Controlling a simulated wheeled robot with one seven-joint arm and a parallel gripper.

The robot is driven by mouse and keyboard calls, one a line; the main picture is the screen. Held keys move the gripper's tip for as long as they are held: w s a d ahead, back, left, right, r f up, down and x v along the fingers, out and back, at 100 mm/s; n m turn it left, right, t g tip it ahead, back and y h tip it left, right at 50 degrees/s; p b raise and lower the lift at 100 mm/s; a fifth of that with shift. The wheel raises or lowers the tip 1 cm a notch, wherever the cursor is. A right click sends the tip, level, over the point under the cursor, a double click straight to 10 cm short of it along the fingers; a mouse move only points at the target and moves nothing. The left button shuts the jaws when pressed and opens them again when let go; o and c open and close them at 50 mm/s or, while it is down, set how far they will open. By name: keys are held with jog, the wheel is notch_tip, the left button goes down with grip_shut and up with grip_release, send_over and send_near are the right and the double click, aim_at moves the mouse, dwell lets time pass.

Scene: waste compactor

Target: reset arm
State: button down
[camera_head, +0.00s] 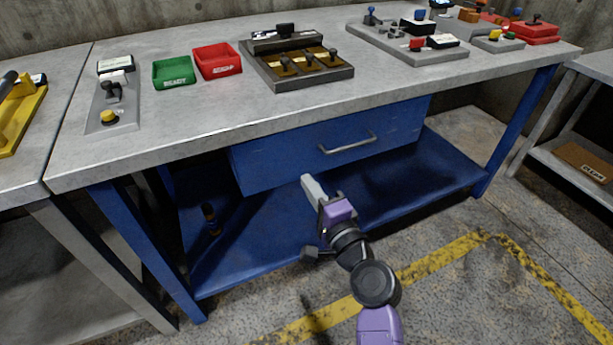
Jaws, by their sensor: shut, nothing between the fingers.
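My gripper (308,180) is shut and empty. Its light grey fingers point up and away, in front of the blue drawer (300,152) of the workbench. My purple and black arm reaches up from the bottom of the picture. The gripper tip overlaps the lower part of the drawer front in this view, left of and below its silver handle (347,145). I cannot tell how far it is from the drawer front. The drawer looks shut or nearly so.
The grey benchtop (210,125) carries a green tray (173,73), a red tray (217,61), a dark panel with levers (297,67) and several control boxes. A blue lower shelf (400,190) lies beneath. A small dark bottle-like object (210,217) stands there. The right-hand floor is open.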

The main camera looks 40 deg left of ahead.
jog(key=v, duration=0.7)
jog(key=shift+p, duration=0.45)
jog(key=shift+d, duration=0.1)
jog(key=s+d+f+n+t+h, duration=0.15)
jog(key=d+t+h, duration=0.8)
jog(key=d, duration=1.65)
jog(key=s+d+n+h, duration=0.1)
jog(key=s+d+h, duration=0.3)
jog(key=s+d, duration=0.85)
jog(key=s+d+n+h, duration=0.1)
jog(key=s+d+h, duration=0.3)
jog(key=s+d, duration=0.85)
jog(key=s+a+r+p, duration=0.1)
jog(key=r+p, duration=0.8)
jog(key=s+a+r+p, duration=0.1)
jog(key=a+r+p, duration=0.1)
jog(key=r+p, duration=0.7)
jog(key=shift+s+r+g+p, duration=0.3)
jog(key=shift+g+p, duration=0.15)
jog(key=shift+p, duration=0.15)
